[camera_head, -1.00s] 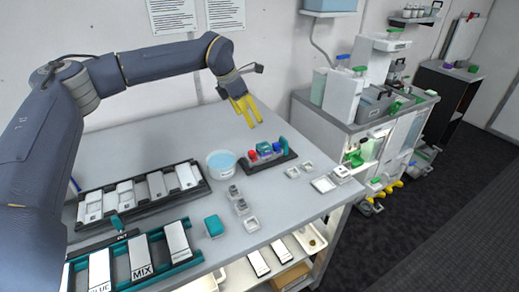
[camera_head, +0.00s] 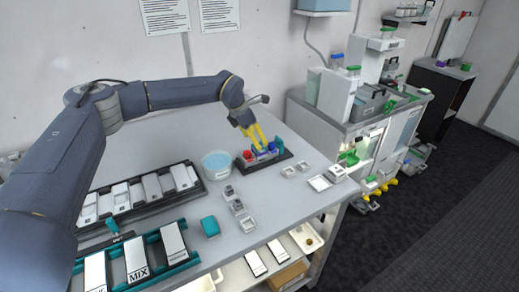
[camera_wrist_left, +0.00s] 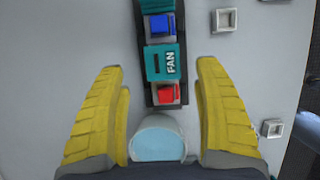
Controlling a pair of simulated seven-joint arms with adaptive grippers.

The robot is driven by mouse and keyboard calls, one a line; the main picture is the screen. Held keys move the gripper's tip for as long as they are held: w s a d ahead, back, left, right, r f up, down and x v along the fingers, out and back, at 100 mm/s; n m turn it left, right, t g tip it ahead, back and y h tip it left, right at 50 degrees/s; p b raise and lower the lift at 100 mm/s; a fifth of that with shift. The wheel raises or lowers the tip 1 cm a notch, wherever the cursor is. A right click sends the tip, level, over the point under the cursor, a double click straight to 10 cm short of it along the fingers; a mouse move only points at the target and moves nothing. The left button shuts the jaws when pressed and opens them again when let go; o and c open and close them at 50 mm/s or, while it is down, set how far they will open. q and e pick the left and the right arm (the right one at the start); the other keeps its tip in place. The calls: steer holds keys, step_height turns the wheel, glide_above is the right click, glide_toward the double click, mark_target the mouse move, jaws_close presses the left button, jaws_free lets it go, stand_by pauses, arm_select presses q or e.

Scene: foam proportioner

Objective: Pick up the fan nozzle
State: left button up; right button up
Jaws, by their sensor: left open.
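The fan nozzle (camera_wrist_left: 165,62) is a teal block with FAN on its face. It sits in a dark rack (camera_head: 281,163) between a red piece (camera_wrist_left: 168,93) and a blue piece (camera_wrist_left: 160,25). In the camera_head view yellow fingers partly hide it. My left gripper (camera_head: 260,142) is above the rack, pointing down. In the left wrist view its yellow fingers (camera_wrist_left: 160,72) are wide apart on either side of the rack, with nothing held between them. My right gripper is not in view.
A round tub of blue liquid (camera_head: 217,165) stands close beside the rack. Small square trays (camera_head: 289,171) lie to the right. A teal block (camera_head: 210,226) and racks of pale plates (camera_head: 132,198) are nearer. Bare table (camera_head: 283,196) lies in front of the rack.

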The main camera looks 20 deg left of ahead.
mark_target(265, 150)
arm_select(q)
steer(key=shift+x, duration=2.65)
steer(key=shift+s+d, duration=0.1)
steer(key=shift+s, duration=0.05)
steer(key=shift+c, duration=0.3)
steer(key=c, duration=1)
